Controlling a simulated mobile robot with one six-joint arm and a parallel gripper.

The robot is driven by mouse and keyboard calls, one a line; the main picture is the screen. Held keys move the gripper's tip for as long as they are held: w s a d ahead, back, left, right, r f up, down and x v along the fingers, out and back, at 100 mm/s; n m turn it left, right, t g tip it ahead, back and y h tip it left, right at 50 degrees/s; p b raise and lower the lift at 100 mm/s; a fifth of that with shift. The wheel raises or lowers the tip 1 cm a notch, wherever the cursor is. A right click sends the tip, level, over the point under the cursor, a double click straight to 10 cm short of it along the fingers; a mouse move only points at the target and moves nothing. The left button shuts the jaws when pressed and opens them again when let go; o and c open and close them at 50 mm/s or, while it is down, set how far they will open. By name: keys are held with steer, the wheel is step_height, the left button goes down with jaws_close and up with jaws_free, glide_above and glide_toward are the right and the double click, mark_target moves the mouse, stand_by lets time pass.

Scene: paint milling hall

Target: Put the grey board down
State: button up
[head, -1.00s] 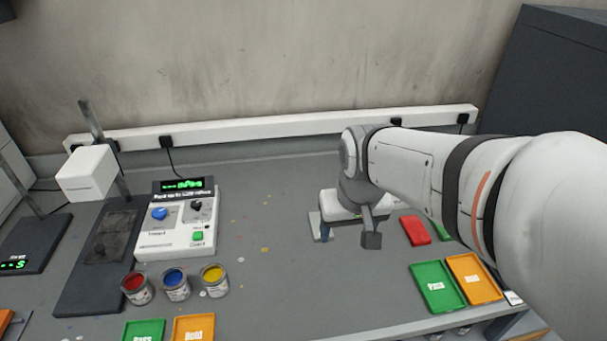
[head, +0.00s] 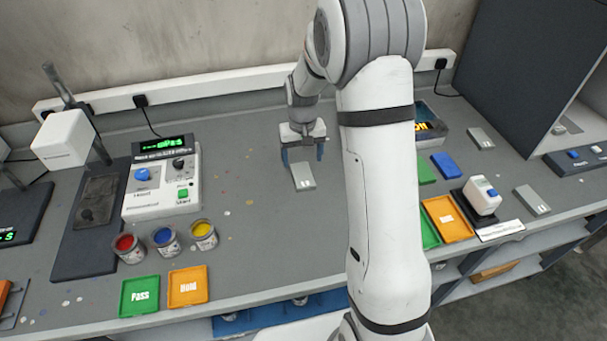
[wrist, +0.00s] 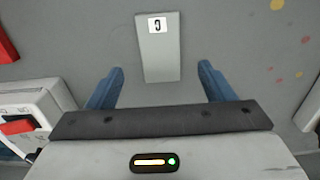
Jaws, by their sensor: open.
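The grey board (head: 303,180) lies flat on the bench top, right of the white control box. In the wrist view the grey board (wrist: 158,58) carries a small white label with a dark character. My gripper (head: 303,155) is open just behind the board in the head view. In the wrist view its two blue fingers (wrist: 161,70) stand apart, one on each side of the board's near end, with gaps visible between them and the board. Nothing is clamped between them.
The control box (head: 162,185), paint cans (head: 165,240), and Pass (head: 140,292) and Hold (head: 187,287) trays are to the left. My arm partly hides trays on the right. Other grey boards lie at right (head: 481,138), (head: 531,200). Bench around the board is clear.

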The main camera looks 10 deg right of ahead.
mark_target(302, 174)
step_height(302, 174, down, 6)
steer(key=shift+f+p, duration=0.1)
steer(key=shift+p, duration=0.75)
steer(key=shift+s, duration=0.1)
steer(key=shift+c, duration=0.2)
steer(key=c, duration=1.1)
steer(key=shift+r, duration=0.25)
